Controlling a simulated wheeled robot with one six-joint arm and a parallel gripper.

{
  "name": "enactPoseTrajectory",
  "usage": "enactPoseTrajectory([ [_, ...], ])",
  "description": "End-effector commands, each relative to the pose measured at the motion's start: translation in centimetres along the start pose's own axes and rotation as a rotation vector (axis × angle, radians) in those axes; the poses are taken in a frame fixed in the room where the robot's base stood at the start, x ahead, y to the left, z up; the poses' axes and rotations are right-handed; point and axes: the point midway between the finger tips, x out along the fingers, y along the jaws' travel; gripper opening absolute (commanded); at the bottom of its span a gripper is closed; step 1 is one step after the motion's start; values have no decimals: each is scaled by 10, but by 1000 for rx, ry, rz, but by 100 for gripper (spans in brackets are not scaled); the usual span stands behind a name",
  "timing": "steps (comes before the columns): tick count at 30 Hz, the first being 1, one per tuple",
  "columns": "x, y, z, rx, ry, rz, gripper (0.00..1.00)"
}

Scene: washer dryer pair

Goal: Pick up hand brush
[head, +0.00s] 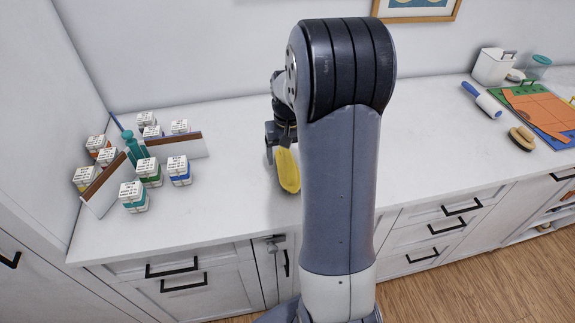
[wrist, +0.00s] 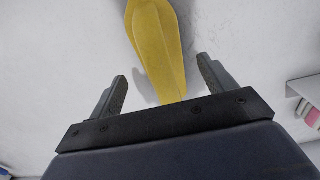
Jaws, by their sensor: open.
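A long yellow object (head: 288,170), which may be the hand brush, lies on the white counter in front of my gripper (head: 279,143). In the wrist view the yellow object (wrist: 155,40) is smooth and ridged, with its narrow end between the two fingers of my gripper (wrist: 163,84). The fingers are apart, with a gap on each side of it. Its far end is cut off by the frame top; no bristles show. A tan oval brush (head: 522,138) with a dark underside lies far right on the counter.
Several small labelled boxes (head: 149,171), a teal bottle (head: 136,148) and low brown-topped dividers (head: 178,145) stand at the left. A blue-handled roller (head: 482,99), coloured boards (head: 540,112) and a white bin (head: 493,66) are at the right. The counter's middle is mostly clear.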

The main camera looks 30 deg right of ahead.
Motion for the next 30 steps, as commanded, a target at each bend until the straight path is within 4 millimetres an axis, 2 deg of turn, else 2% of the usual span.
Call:
enactPoseTrajectory([
  [6,29,-3,3,0,-4,0,79],
  [15,34,-2,3,0,0,0,79],
  [30,33,-3,3,0,0,0,38],
])
